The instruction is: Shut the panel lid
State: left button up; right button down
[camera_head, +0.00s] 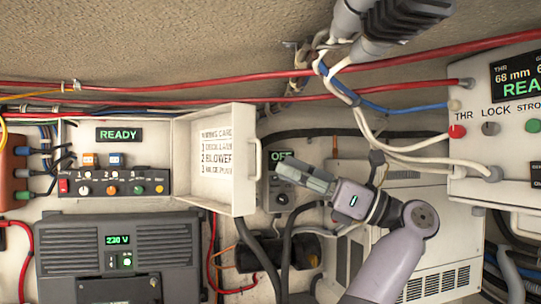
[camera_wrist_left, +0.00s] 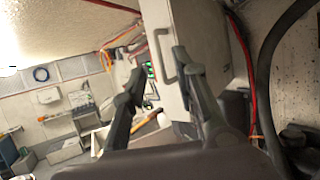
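The panel lid (camera_head: 218,160) is a white, shallow lid standing open at the right side of the white control panel box (camera_head: 118,200). Its inner face carries a printed card, and a white bar handle (camera_head: 256,156) is on its right edge. My left gripper (camera_head: 285,172) is just right of the lid, pointing left towards the handle side with a small gap. In the left wrist view the fingers (camera_wrist_left: 157,75) are spread apart with nothing clasped. The handle (camera_wrist_left: 162,58) shows beyond and between the fingertips, on the lid (camera_wrist_left: 202,35). My right gripper is not seen.
Inside the panel are a READY display (camera_head: 119,135) and a row of switches (camera_head: 112,187). A dark 230 V unit (camera_head: 120,255) sits below. A box with an OFF display (camera_head: 281,156) is behind the gripper. Black hoses (camera_head: 287,245) hang below the lid.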

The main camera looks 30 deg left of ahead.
pick_arm(q)
jog(key=p+x, duration=0.1)
jog(key=x, duration=0.4)
jog(key=shift+d+p, duration=0.1)
jog(key=shift+p, duration=0.2)
grip_shut()
dwell(0.5)
